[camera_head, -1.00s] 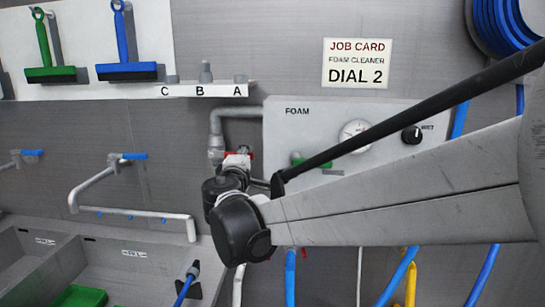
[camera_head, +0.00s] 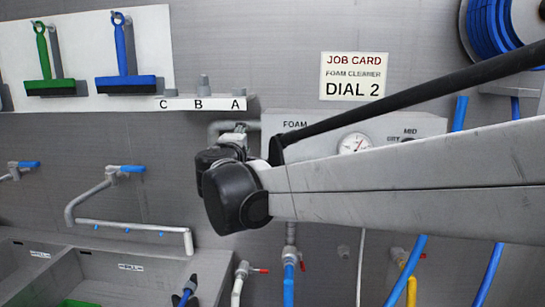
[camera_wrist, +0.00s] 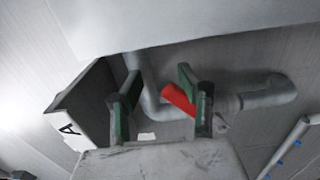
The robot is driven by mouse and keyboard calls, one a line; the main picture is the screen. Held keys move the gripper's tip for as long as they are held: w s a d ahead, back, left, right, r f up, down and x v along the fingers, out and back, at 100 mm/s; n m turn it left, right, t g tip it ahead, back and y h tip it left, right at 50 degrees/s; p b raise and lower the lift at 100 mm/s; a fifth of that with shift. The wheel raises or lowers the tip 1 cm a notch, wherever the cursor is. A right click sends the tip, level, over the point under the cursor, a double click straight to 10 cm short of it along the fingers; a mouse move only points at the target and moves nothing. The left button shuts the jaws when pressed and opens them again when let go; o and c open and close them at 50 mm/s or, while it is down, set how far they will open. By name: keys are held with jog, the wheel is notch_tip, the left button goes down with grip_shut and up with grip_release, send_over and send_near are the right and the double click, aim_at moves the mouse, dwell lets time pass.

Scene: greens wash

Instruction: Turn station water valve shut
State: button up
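The valve's red handle (camera_wrist: 178,100) shows in the wrist view, beside a grey bent pipe (camera_wrist: 262,93). My gripper (camera_wrist: 158,84) is open, with its two green-padded fingers well apart. The red handle lies between them, close to the right finger; whether it touches that finger I cannot tell. In the head view the upper pipe (camera_head: 216,130) shows just above my wrist. My wrist and arm hide the valve, its handle and my fingers there.
The foam panel (camera_head: 430,124) with a gauge (camera_head: 355,143) is partly behind my arm. A shelf (camera_head: 215,103) marked C, B, A is above my wrist. Hoses with red-handled taps (camera_head: 261,270) hang below. Sinks (camera_head: 95,268) and blue-handled taps (camera_head: 132,168) are at left.

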jog(key=shift+r, duration=0.95)
jog(key=s+p, duration=0.2)
jog(key=s, duration=1.4)
jog(key=shift+a, duration=0.25)
dwell(0.6)
jog(key=shift+w, duration=0.1)
